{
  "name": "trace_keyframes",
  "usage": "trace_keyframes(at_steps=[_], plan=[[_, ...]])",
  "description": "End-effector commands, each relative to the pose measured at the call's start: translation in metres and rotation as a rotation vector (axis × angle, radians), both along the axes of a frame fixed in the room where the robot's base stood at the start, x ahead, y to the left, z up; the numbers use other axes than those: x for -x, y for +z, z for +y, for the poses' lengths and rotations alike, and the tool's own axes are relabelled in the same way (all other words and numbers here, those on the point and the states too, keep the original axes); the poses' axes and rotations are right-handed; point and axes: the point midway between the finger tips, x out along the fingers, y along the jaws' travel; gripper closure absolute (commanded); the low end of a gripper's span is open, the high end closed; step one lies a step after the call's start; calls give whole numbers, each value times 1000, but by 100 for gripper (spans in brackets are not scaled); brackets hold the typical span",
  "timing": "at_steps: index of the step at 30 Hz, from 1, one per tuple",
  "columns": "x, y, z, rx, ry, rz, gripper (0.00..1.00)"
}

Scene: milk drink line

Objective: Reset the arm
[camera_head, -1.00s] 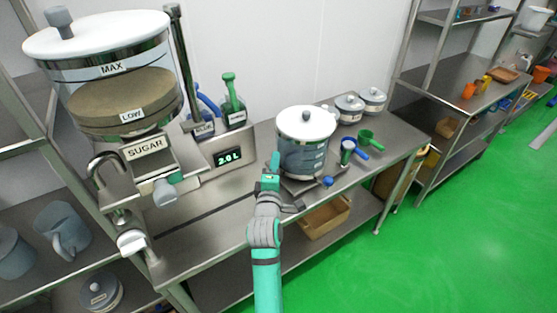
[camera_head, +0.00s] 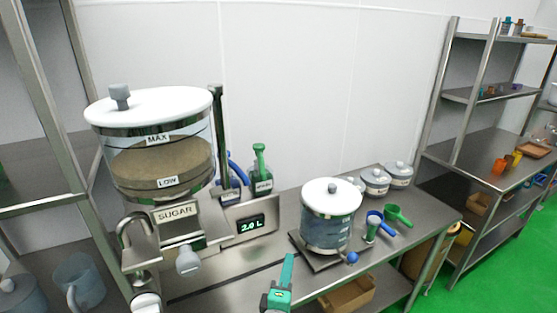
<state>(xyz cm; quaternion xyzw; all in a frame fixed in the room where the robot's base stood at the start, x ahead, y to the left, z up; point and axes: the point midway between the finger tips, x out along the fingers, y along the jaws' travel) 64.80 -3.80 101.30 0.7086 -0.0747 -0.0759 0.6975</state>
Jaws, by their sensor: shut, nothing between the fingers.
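My gripper (camera_head: 288,262) is low in the middle of the head view, teal and pointing up and away. Its fingers are together with nothing seen between them. It appears in front of the steel table (camera_head: 240,285), to the left of the lidded clear pot (camera_head: 327,228), with a visible gap to the pot. Most of my arm is below the picture's edge.
The sugar dispenser (camera_head: 160,150) stands at left, with a tap (camera_head: 188,260) and a display (camera_head: 252,226). Blue and green scoops (camera_head: 373,222) and small lidded jars (camera_head: 376,180) are right of the pot. Shelves (camera_head: 470,150) stand further right. Green floor (camera_head: 510,240) is clear.

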Motion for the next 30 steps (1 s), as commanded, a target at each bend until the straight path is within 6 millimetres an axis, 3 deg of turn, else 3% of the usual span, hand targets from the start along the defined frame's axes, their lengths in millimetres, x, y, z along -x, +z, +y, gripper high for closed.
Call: trace_keyframes(at_steps=[5,15,22,30], plan=[[30,-38,6,-106,31,11,100],[128,-116,23,-464,97,26,100],[201,-148,32,-724,111,38,100],[288,-164,38,-1034,91,47,100]])
